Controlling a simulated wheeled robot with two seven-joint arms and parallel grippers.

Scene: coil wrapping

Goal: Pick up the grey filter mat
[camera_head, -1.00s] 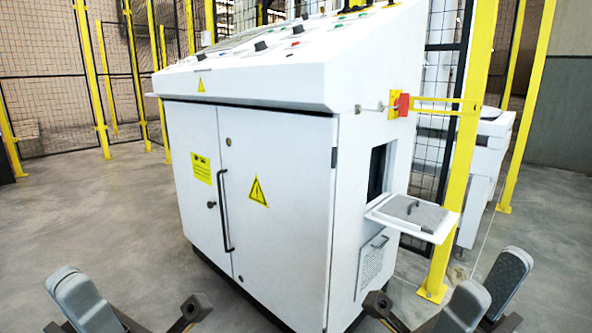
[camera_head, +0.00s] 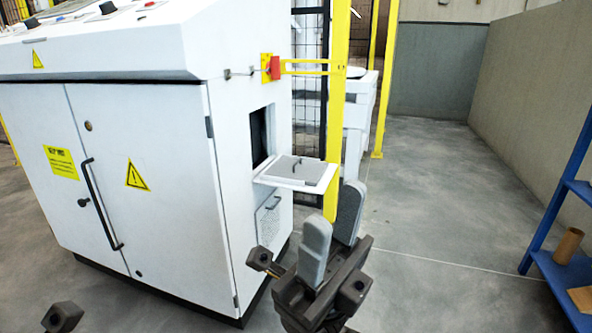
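The grey filter mat (camera_head: 295,169) is a flat, speckled grey square with a small dark handle-like piece on top. It lies on a white shelf (camera_head: 322,181) that juts out from the right side of the white cabinet. My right gripper (camera_head: 335,206) is in front of the shelf, lower and to its right in the picture. Its two grey fingers point up and stand apart, with nothing between them. They appear clear of the mat. Only a dark piece, probably of my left gripper, shows at the bottom left; its fingers are out of view.
The white cabinet (camera_head: 160,190) fills the left, with a dark opening (camera_head: 259,138) above the shelf. A red switch (camera_head: 272,68) sits above. A blue rack (camera_head: 560,215) stands at the right edge. Floor between is clear.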

